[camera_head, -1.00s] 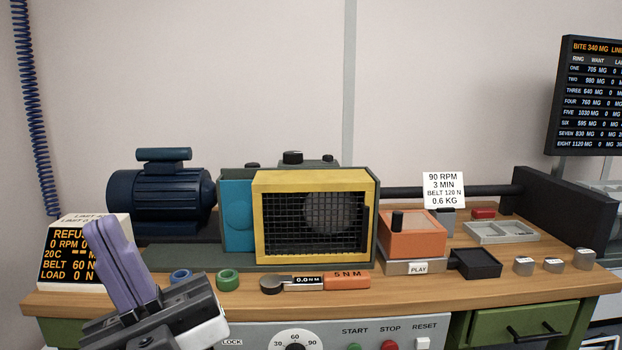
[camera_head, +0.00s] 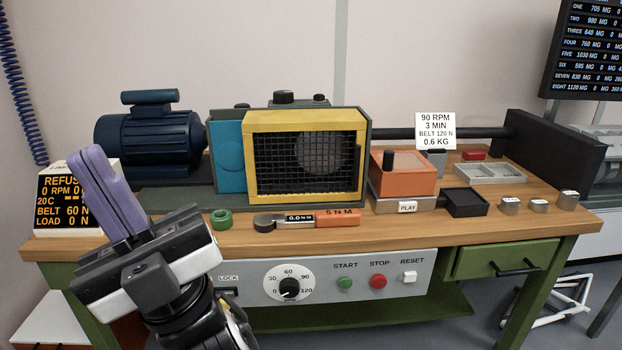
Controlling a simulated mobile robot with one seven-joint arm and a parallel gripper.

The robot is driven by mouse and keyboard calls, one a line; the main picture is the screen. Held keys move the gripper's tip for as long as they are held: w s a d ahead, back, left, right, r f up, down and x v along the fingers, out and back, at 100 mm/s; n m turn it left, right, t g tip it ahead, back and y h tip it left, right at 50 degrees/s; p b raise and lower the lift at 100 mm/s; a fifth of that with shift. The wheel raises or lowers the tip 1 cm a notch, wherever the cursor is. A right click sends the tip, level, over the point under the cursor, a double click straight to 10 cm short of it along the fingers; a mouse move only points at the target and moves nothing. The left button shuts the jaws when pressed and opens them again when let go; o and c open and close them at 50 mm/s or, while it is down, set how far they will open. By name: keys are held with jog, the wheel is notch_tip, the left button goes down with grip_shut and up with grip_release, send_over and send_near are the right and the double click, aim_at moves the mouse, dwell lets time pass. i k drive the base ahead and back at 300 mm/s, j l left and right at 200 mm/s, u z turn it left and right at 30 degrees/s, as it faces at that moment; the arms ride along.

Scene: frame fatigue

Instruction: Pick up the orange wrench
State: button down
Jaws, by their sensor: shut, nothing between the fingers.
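The orange wrench (camera_head: 338,218) lies flat near the front edge of the wooden bench. Its handle is orange and marked 5 NM, with a 0.0 NM display in the middle and a dark round head at its left end. My gripper (camera_head: 98,160) is at the left, with its purple fingers together and nothing between them. It is well to the left of the wrench and apart from it.
A green ring (camera_head: 221,219) lies just left of the wrench. The yellow-framed mesh guard (camera_head: 305,160) stands behind it. An orange box (camera_head: 404,175), a black tray (camera_head: 465,203) and several metal weights (camera_head: 510,206) are to the right. The bench front (camera_head: 380,245) is clear.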

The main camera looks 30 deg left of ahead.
aim_at(351, 216)
jog(key=i+l+u, duration=0.15)
jog(key=u, duration=0.75)
jog(key=i+l+u, duration=0.1)
jog(key=l+u, duration=0.55)
jog(key=l, duration=0.25)
jog(key=i+l+u, duration=0.1)
jog(key=l, duration=0.9)
jog(key=l+u, duration=0.15)
jog(key=l, duration=0.85)
jog(key=i, duration=0.55)
